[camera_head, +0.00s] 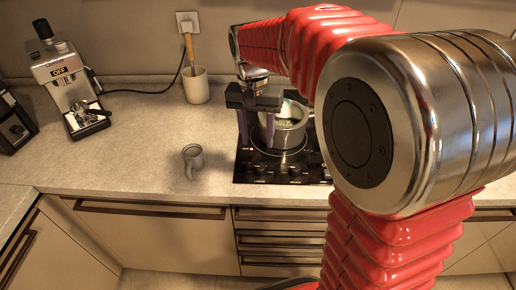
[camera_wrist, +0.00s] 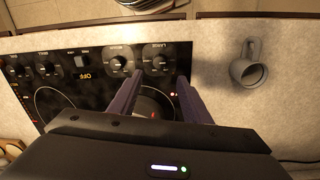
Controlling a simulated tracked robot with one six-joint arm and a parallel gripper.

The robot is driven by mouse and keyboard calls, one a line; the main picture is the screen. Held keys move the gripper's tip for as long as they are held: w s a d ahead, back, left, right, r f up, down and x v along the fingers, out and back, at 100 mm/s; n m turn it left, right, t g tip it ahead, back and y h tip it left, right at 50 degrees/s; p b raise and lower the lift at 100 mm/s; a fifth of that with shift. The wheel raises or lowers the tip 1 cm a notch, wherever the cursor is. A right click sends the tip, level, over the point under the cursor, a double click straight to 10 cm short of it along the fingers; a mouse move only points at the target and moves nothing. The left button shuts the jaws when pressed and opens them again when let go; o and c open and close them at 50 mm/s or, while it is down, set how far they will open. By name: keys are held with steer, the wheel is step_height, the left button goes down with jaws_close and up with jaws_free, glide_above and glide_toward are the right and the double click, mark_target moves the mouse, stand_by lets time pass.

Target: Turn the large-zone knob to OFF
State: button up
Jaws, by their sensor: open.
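The black cooktop (camera_head: 240,174) has a row of knobs along its front edge. In the wrist view the cooktop (camera_wrist: 65,56) appears upside down, and the end knob nearest the mug (camera_wrist: 160,62) has a small label that seems to read LARGE. My gripper (camera_head: 258,142) is over the left part of the cooktop, pointing down. In the wrist view my gripper's (camera_wrist: 160,76) two purple fingers are apart, with that knob between and just beyond their tips. No contact shows. The knob's pointer direction is too small to tell.
A steel pot (camera_head: 290,125) stands on the cooktop behind my gripper. A grey mug (camera_head: 193,158) stands on the counter (camera_head: 130,150) left of the cooktop. A utensil crock (camera_head: 196,87) and an espresso machine (camera_head: 62,85) stand farther back left. The counter between them is clear.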

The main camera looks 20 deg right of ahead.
steer(key=shift+r, duration=1.65)
steer(key=shift+w, duration=0.1)
steer(key=s+n+t, duration=0.5)
steer(key=s, duration=1.4)
steer(key=shift+s+n+t+y, duration=0.3)
steer(key=shift+s+n+t, duration=0.05)
steer(key=shift+n+t, duration=0.05)
steer(key=shift+f, duration=0.1)
